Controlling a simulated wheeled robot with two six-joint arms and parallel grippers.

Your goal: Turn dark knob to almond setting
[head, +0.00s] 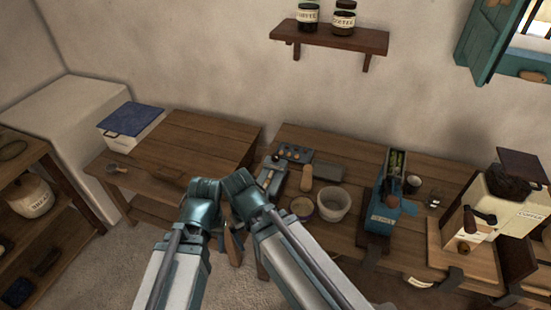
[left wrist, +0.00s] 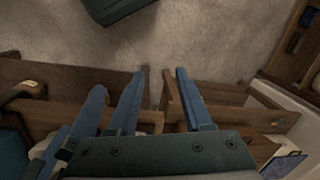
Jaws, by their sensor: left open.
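A cream coffee machine (head: 497,207) stands on the right of the wooden counter in the head view. I cannot make out an almond mark or where the knob points. My left gripper (head: 223,212) is low at the centre, far left of the machine and touching nothing I can see. In the left wrist view its blue fingers (left wrist: 160,76) are apart and empty. My right wrist (head: 244,190) is close beside it; its jaws cannot be made out.
A lower wooden table (head: 190,145) and a white box with a blue lid (head: 131,119) are left. A wall shelf (head: 330,36) holds two jars.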

